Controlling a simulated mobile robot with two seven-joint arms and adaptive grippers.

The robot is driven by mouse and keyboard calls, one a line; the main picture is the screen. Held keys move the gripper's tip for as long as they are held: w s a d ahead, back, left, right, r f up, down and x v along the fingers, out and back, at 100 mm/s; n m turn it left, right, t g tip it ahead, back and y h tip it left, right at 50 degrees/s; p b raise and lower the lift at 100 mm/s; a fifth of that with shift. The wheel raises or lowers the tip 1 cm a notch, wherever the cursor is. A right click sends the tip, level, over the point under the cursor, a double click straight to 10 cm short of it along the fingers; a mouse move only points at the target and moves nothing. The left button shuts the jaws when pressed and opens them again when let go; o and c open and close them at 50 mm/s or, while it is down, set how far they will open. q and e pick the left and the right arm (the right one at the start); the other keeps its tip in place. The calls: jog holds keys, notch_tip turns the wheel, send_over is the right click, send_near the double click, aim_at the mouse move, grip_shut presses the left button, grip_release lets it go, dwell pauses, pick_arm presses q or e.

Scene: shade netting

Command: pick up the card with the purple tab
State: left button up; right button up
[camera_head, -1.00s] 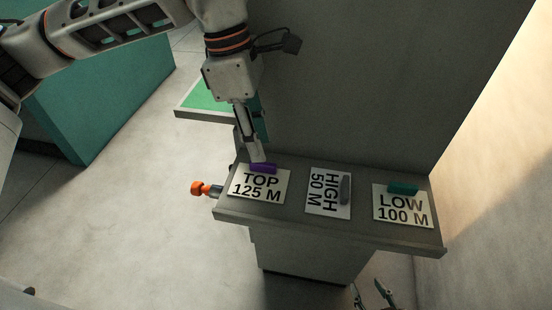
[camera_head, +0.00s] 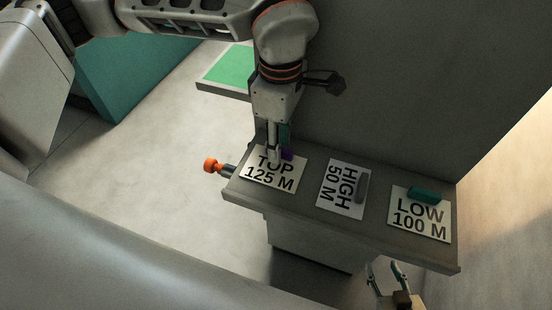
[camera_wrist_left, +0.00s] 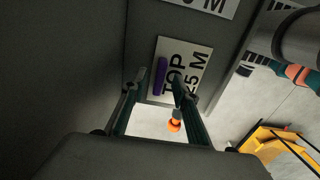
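The white card reading "TOP 125 M" (camera_head: 283,184) lies flat at the left end of the grey shelf, with a purple tab (camera_head: 288,154) along its far edge. My left gripper (camera_head: 276,152) points down over the tab and partly hides it. In the left wrist view my left gripper (camera_wrist_left: 155,88) is open, its two fingers apart, with the purple tab (camera_wrist_left: 160,76) lying between and beyond their tips on the card (camera_wrist_left: 182,56). I cannot tell whether a finger touches the tab. My right gripper (camera_head: 385,270) is open at the bottom, below the shelf.
A "HIGH 50 M" card (camera_head: 335,197) with a grey tab and a "LOW 100 M" card (camera_head: 420,227) with a teal tab lie further right on the shelf (camera_head: 375,232). A grey wall (camera_head: 400,90) rises behind. An orange knob (camera_head: 210,165) sticks out at left.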

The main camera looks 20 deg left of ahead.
pick_arm(q)
jog(key=shift+f, duration=0.55)
grip_shut()
jog(key=shift+r, duration=0.2)
